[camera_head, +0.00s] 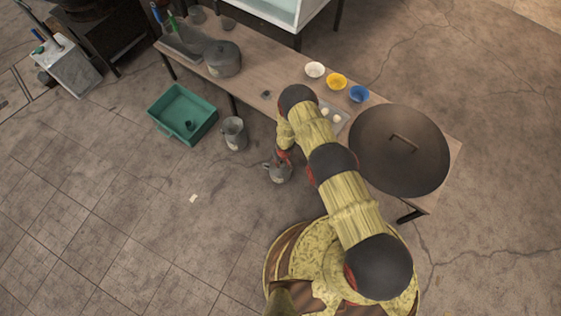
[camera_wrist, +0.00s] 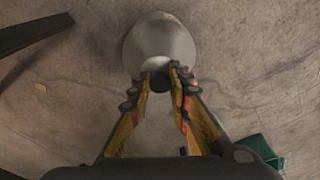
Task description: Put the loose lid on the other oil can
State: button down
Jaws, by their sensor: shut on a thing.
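My gripper (camera_head: 284,156) points down at a grey metal oil can (camera_head: 279,174) on the floor beside the table. In the wrist view, the fingertips (camera_wrist: 160,76) are closed on a small dark piece that looks like a lid, at the edge of the can's pale conical body (camera_wrist: 158,38). I cannot tell whether this piece rests on the can or is held just above it. The other grey oil can (camera_head: 234,135) stands upright on the floor, to the left of the gripper, near the green crate.
A green crate (camera_head: 162,111) with a small dark item inside is on the floor. The long table (camera_head: 285,68) carries a pot (camera_head: 222,58), small bowls (camera_head: 336,82) and a large dark lid (camera_head: 400,165). The floor left of the gripper is mostly clear.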

dwell(0.8)
jog(key=c, duration=1.7)
grip_release()
jog(key=o, duration=0.4)
jog(key=shift+o, duration=1)
jog(key=shift+r+p, duration=1.95)
jog(key=shift+r, duration=1.5)
jog(key=c, duration=0.3)
jog(key=c, duration=1.1)
